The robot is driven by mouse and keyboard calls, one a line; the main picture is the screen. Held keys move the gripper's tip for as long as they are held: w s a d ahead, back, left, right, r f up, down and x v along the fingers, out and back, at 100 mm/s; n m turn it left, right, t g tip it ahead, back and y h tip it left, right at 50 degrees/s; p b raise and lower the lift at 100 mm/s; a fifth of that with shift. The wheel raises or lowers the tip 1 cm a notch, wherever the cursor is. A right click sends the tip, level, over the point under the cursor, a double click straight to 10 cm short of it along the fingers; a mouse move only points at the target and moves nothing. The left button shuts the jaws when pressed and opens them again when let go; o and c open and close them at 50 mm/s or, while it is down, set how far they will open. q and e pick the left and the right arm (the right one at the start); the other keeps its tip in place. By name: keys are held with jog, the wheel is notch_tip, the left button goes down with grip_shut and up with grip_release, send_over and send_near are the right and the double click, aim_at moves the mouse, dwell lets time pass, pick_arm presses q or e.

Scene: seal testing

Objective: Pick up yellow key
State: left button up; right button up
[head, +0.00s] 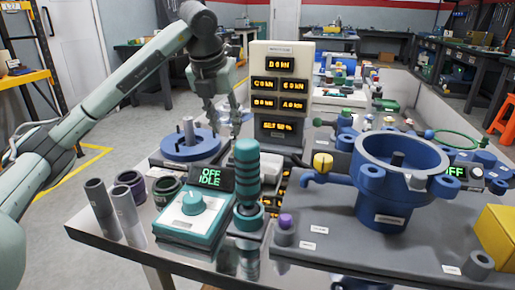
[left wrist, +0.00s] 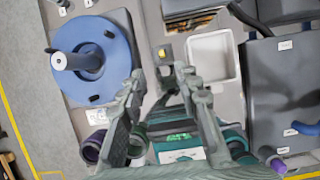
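My left gripper (head: 223,122) hangs fingers down above the bench, beside the blue flanged disc (head: 190,146) and in front of the grey display column (head: 283,90). In the left wrist view the gripper (left wrist: 160,74) has its fingers apart with nothing held between them. A small dark piece with a yellow top (left wrist: 163,54) shows just past the fingertips; it may be the yellow key, but it is too small to be sure. In the head view I cannot make it out behind the gripper. My right gripper is not in view.
A teal control box (head: 192,210) and a teal ribbed cylinder (head: 247,175) stand at the front. Grey tubes (head: 124,212) are at the left.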

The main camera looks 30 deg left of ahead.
pick_arm(q)
jog(key=x, duration=0.8)
jog(key=shift+w+d+r, duration=0.1)
jog(key=shift+w, duration=0.1)
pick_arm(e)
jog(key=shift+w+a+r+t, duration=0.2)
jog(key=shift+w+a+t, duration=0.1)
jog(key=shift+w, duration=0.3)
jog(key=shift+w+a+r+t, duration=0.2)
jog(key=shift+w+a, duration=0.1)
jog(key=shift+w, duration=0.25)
pick_arm(q)
jog(key=shift+c, duration=0.6)
grip_shut()
